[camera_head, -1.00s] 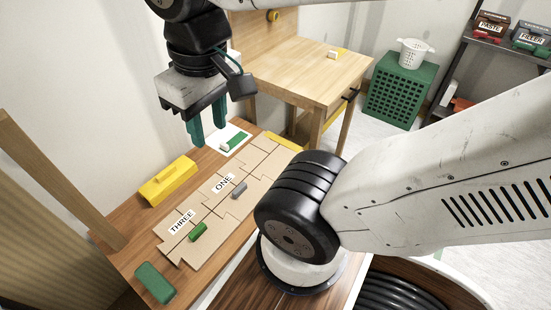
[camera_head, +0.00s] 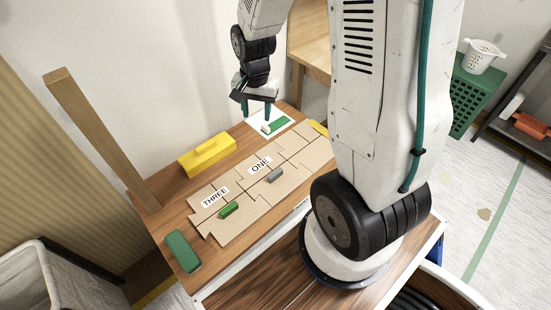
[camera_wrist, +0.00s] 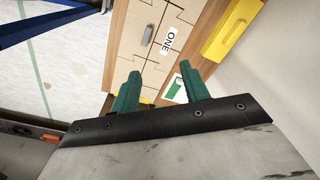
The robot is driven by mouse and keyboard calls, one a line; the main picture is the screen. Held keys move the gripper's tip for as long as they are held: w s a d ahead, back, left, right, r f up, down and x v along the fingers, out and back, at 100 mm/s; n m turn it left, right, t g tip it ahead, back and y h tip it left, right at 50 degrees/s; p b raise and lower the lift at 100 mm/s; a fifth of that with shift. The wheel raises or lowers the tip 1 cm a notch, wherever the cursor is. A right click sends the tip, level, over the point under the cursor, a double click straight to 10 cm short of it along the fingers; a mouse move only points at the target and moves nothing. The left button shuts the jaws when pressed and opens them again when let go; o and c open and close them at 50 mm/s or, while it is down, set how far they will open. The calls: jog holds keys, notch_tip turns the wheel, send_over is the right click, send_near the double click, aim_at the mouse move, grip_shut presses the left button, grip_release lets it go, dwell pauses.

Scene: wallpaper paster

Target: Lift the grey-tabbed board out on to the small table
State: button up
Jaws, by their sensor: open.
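The grey-tabbed board (camera_head: 289,173) lies flat among interlocking tan boards on the brown worktop, beside the ONE label. Its grey tab (camera_head: 275,175) stands up from it; the tab also shows in the wrist view (camera_wrist: 148,35). My gripper (camera_head: 257,112) is open and empty, above the far end of the worktop near a white card. In the wrist view my green fingers (camera_wrist: 157,76) are spread apart, with the grey tab beyond them. A light wooden table (camera_head: 308,42) stands at the back, partly hidden by my arm; I cannot tell whether it is the small table.
A green-tabbed board (camera_head: 229,210) lies by the THREE label. A yellow block (camera_head: 207,155) and a dark green block (camera_head: 182,251) sit on the worktop's edges. A wooden post (camera_head: 97,135) rises at the left.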

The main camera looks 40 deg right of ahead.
jog(key=w+d+f+m, duration=0.1)
jog(key=d+f+m, duration=0.3)
jog(key=f, duration=1)
jog(key=m, duration=0.3)
send_over(276, 173)
jog(key=shift+g, duration=0.3)
notch_tip(276, 173, down, 11)
jog(key=shift+w+r, duration=0.1)
jog(key=shift+w, duration=0.05)
jog(key=shift+f, duration=4)
jog(key=shift+r, duration=0.1)
grip_shut()
